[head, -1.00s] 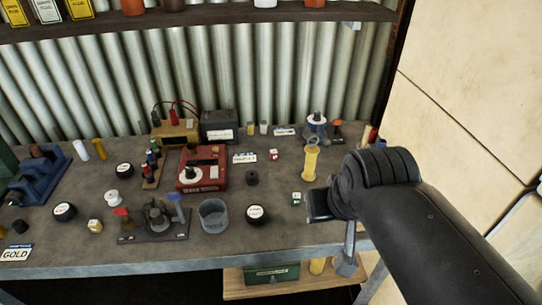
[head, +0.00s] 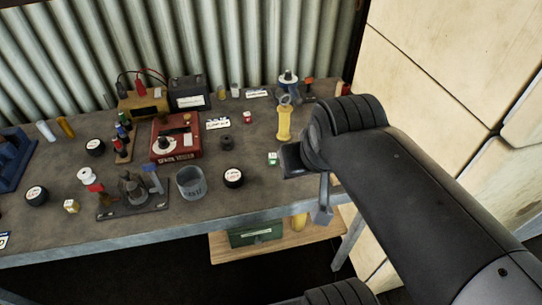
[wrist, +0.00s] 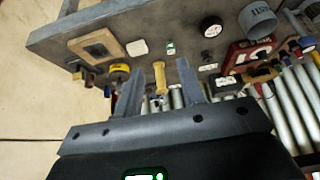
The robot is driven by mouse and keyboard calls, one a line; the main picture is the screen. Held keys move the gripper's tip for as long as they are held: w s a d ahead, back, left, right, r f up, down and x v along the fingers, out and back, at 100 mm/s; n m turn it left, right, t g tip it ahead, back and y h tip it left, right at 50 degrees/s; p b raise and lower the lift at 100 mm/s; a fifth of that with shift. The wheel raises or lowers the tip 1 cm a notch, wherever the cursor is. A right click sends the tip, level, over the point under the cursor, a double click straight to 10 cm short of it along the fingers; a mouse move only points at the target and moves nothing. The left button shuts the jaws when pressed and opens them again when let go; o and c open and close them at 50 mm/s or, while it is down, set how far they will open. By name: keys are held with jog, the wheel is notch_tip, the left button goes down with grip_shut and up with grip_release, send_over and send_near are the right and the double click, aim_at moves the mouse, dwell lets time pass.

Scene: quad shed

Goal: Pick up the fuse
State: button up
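I cannot make out for sure which item is the fuse. Small cylinders, one white (head: 46,131) and one orange (head: 65,127), lie at the left of the workbench (head: 130,222) in the head view. A yellow plunger-like tube (head: 284,122) stands near the bench's right end. The yellow tube (wrist: 160,78) shows beyond, between the fingers.
A red spark tester (head: 177,136), a grey cup (head: 190,183), black round tins (head: 233,177) and a small green-and-white cube (head: 272,158) crowd the bench. The wrist view shows a wooden frame (wrist: 98,47) near the bench edge. A green box (head: 256,232) sits on a lower shelf.

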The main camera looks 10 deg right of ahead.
jog(key=shift+o, duration=0.2)
jog(key=shift+o, duration=1)
jog(key=m+g, duration=0.2)
jog(key=g, duration=0.4)
send_over(273, 155)
notch_tip(273, 155, down, 8)
jog(key=f, duration=0.1)
notch_tip(273, 155, down, 10)
jog(key=shift+r, duration=0.1)
jog(key=shift+c, duration=0.6)
grip_shut()
